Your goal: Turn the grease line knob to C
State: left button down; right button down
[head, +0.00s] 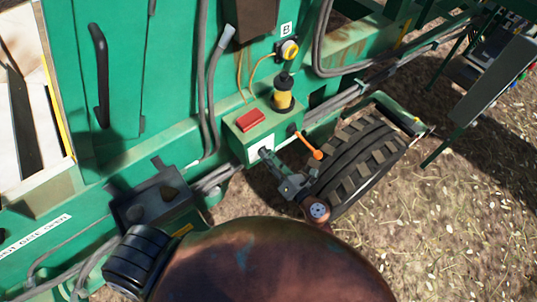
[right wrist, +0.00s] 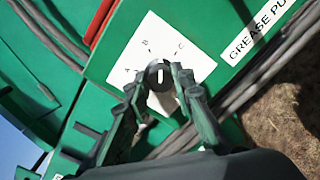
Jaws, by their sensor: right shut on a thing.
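The grease line knob (right wrist: 160,73) is a small dark round knob with a pale mark, on a white plate (right wrist: 196,66) lettered A, B and C. A is at the left, B at the top and C at the upper right in the right wrist view. Which letter the pale mark points to is hard to tell. In the head view the plate (head: 254,154) is on the front of a green box (head: 234,134). My right gripper (right wrist: 161,84) is shut on the knob, a finger on either side. My left gripper is not in view.
A red block (head: 250,120) tops the green box. A yellow and black canister (head: 283,98) stands behind it, and an orange-tipped lever (head: 308,145) sticks out at its right. A large tyre (head: 360,155) is close by. A "GREASE PU" label (right wrist: 258,30) is beside the plate.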

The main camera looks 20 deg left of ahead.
jog(key=shift+m+p, duration=1.5)
jog(key=shift+m, duration=2.1)
jog(key=c, duration=1.7)
grip_release()
jog(key=shift+o, duration=0.2)
jog(key=shift+d, duration=0.1)
jog(key=v, duration=1.2)
